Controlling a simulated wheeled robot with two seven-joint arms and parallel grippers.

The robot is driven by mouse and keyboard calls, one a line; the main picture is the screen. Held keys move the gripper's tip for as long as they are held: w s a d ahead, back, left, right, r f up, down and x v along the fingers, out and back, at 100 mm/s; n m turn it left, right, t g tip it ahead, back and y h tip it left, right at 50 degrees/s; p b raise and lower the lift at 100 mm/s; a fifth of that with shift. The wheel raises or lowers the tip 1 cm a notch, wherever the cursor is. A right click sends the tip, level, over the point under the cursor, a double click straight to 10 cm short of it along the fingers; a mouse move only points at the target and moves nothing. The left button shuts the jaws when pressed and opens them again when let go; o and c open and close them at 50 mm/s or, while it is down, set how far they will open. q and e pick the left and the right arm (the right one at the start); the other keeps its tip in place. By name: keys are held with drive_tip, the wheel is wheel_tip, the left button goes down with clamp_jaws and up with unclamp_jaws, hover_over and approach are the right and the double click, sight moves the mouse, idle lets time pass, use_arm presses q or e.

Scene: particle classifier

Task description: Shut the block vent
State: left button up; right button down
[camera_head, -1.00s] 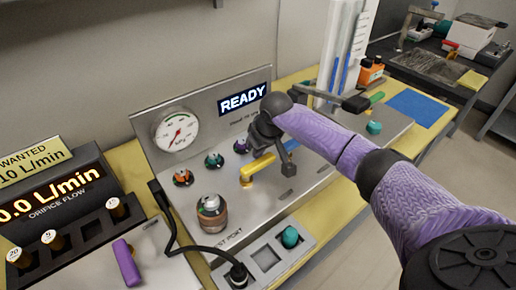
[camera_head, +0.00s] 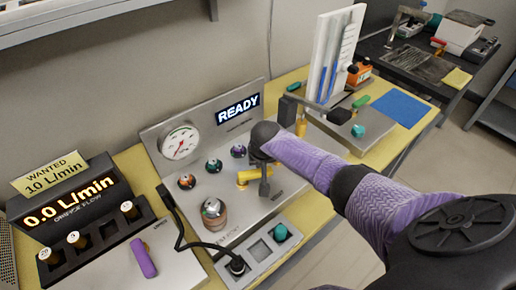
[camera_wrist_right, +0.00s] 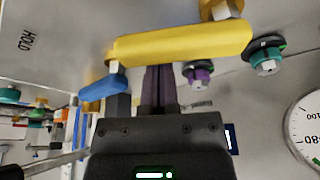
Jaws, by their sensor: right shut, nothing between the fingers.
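A yellow lever handle (camera_head: 252,177) is on the sloping metal panel, and it lies across the upper middle of the right wrist view (camera_wrist_right: 185,43). A blue lever (camera_wrist_right: 104,86) is left of it there. I see no readable label telling which is the block vent. My right gripper (camera_head: 265,183) is at the yellow handle; its dark fingers (camera_wrist_right: 160,88) are shut together with nothing between them. In the wrist view the fingertips reach up to the handle's edge; I cannot tell whether they touch it. My left gripper is out of view.
A purple knob (camera_wrist_right: 198,74) and a teal knob (camera_wrist_right: 267,56) are close by the lever. A pressure gauge (camera_head: 180,142), a lit READY display (camera_head: 238,110) and a brass-coloured knob (camera_head: 213,215) share the panel. A black cable (camera_head: 178,225) loops in front.

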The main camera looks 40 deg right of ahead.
drive_tip(key=m+p, duration=0.1)
drive_tip(key=s+m+p, duration=0.1)
drive_tip(key=s+m+h+p, duration=0.1)
drive_tip(key=shift+a+r+m+g, duration=0.2)
drive_tip(key=shift+a+m+g, duration=0.1)
drive_tip(key=shift+m, duration=0.1)
drive_tip(key=shift+s+a+m+g+p, duration=0.2)
drive_tip(key=shift+s+m+g+p, duration=0.15)
drive_tip(key=shift+m+p, duration=0.55)
drive_tip(key=m, duration=0.1)
drive_tip(key=s+m+p, duration=0.1)
drive_tip(key=shift+a+f+m+g+h, duration=0.1)
drive_tip(key=shift+a+m+g+h, duration=0.2)
drive_tip(key=shift+a+h, duration=0.1)
drive_tip(key=shift+s+a+p, duration=0.45)
drive_tip(key=shift+s+p, duration=0.05)
drive_tip(key=shift+p, duration=0.15)
drive_tip(key=shift+s+a+f+p, duration=0.15)
drive_tip(key=shift+a+p, duration=0.15)
drive_tip(key=shift+a, duration=0.05)
